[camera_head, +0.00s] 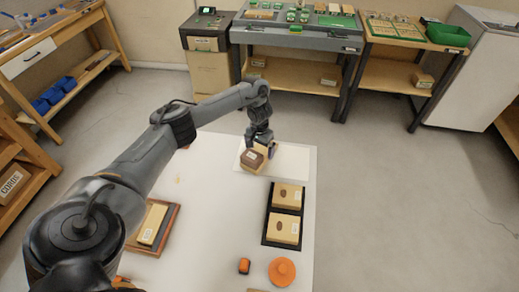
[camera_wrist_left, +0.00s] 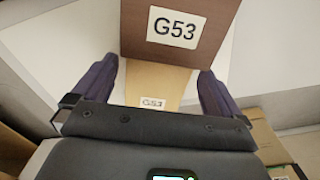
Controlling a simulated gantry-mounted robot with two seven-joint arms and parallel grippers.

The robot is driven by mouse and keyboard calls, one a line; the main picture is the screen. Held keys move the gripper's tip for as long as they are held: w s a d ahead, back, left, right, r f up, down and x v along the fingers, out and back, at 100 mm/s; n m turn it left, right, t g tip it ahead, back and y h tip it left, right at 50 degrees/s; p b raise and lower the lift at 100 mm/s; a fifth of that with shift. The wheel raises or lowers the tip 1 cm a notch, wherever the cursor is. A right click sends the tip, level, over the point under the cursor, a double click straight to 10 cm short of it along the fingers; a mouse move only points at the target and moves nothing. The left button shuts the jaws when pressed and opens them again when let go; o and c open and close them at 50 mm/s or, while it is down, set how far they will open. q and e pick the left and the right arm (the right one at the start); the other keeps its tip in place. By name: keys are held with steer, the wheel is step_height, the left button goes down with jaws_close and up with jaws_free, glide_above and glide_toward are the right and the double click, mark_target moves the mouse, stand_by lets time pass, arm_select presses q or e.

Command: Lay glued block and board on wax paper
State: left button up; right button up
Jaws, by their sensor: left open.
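The wax paper (camera_head: 292,158) is a pale rectangular sheet at the far right of the white table. A brown piece (camera_head: 251,160) and a tan piece (camera_head: 261,149) sit together on its left part; both carry a G53 label in the left wrist view. There the brown piece (camera_wrist_left: 172,48) rises beyond the tan piece (camera_wrist_left: 158,82); which is block and which is board I cannot tell. My left gripper (camera_head: 264,145) is over them. Its fingers (camera_wrist_left: 153,92) are open, one on each side of the tan piece, with gaps showing. My right gripper is out of view.
A black tray (camera_head: 268,213) with two tan blocks stands right of centre. A brown wooden tray (camera_head: 167,233) with a tan block lies under my left arm's side. An orange round object (camera_head: 282,271) and a small orange-black item (camera_head: 244,266) are near the front. The table's middle is clear.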

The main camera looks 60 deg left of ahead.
arm_select(q)
step_height(320, 180, up, 10)
steer(key=p, duration=0.6)
